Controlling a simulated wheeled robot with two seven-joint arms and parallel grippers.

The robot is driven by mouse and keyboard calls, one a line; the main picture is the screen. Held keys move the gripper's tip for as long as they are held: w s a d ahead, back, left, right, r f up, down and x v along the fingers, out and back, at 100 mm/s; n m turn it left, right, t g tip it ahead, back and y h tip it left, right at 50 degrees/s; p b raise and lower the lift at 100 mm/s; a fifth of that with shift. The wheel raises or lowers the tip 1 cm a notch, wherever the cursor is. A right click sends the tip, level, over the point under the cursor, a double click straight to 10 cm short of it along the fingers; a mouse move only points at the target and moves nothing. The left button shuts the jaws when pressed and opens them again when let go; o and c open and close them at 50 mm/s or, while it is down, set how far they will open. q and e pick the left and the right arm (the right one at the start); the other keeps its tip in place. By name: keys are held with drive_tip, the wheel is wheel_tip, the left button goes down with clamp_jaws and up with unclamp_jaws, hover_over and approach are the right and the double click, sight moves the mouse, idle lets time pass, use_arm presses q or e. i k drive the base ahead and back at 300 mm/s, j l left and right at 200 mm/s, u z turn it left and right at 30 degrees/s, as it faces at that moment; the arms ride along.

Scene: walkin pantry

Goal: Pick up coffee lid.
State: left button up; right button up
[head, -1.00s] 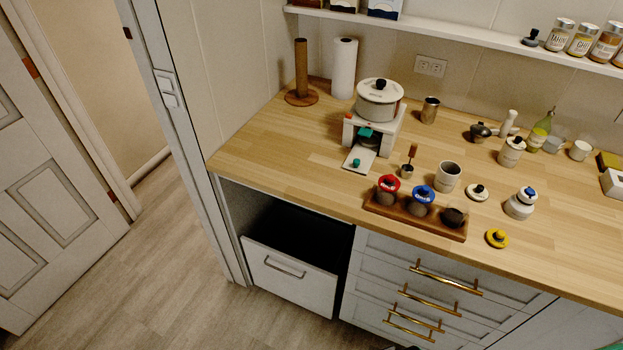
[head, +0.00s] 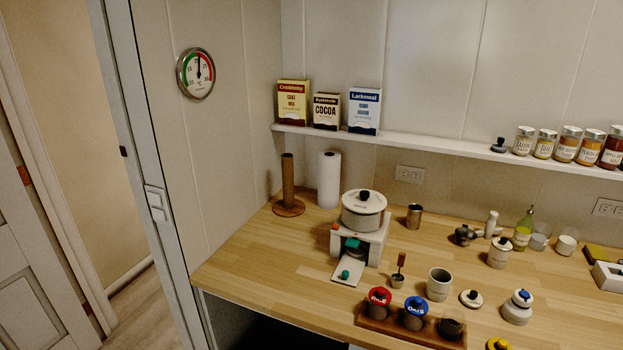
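No lid can be read as the coffee lid, so I cannot tell which one it is. A yellow lid with a dark knob (head: 498,344) lies at the bottom edge of the head view, partly cut off. A cream lid with a black knob (head: 471,298) lies flat on the counter. A small dark lid-like piece (head: 498,146) sits on the wall shelf. A wooden rack (head: 374,325) holds a red-lidded jar (head: 378,302), a blue-lidded jar (head: 415,312) and an open jar with dark contents (head: 451,327). Neither of my grippers is in view.
A white pot (head: 362,215) stands on a white stand. A grey mug (head: 438,285), a white canister (head: 499,254) and a white jar with a blue knob (head: 518,307) stand nearby. The wooden counter (head: 245,255) is clear at front left. The shelf (head: 400,140) overhangs behind.

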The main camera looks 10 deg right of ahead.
sight(472, 299)
drive_tip(key=z, duration=1.35)
